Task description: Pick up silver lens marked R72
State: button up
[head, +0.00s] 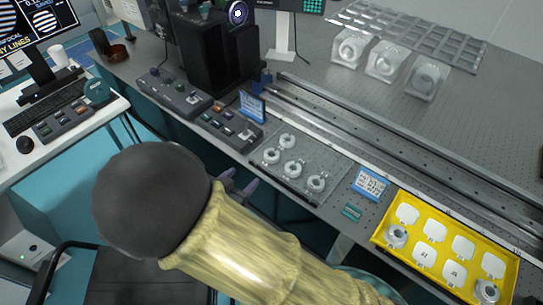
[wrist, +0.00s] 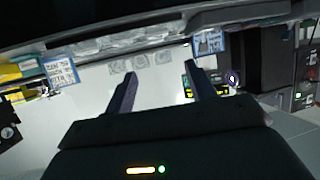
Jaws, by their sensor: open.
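No R72 mark is readable in either view. Several silver ring-shaped lenses (head: 293,168) sit on a clear tray (head: 318,157) at the front edge of the optical table. A yellow tray (head: 379,239) to the right has two more silver ring-mounted lenses, one at its left end (head: 397,236) and one at its front right corner (head: 487,291). My gripper (head: 240,184) is largely hidden behind my arm, left of and in front of the clear tray, with its purple fingertips showing. In the wrist view my gripper (wrist: 162,80) is open, with nothing between its fingers.
A blue-white sign (head: 370,183) stands between the trays. Control boxes (head: 229,127) and another sign (head: 252,106) stand left of the clear tray. A long rail (head: 400,143) runs behind. Clear boxes (head: 385,62) stand farther back. A white desk (head: 60,125) is at left.

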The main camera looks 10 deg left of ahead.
send_near(271, 154)
jog(key=x, duration=0.3)
jog(key=shift+w+b, duration=0.3)
jog(key=shift+b, duration=0.1)
jog(key=x, duration=0.5)
jog(key=shift+d+f, duration=0.15)
jog(key=c, duration=0.7)
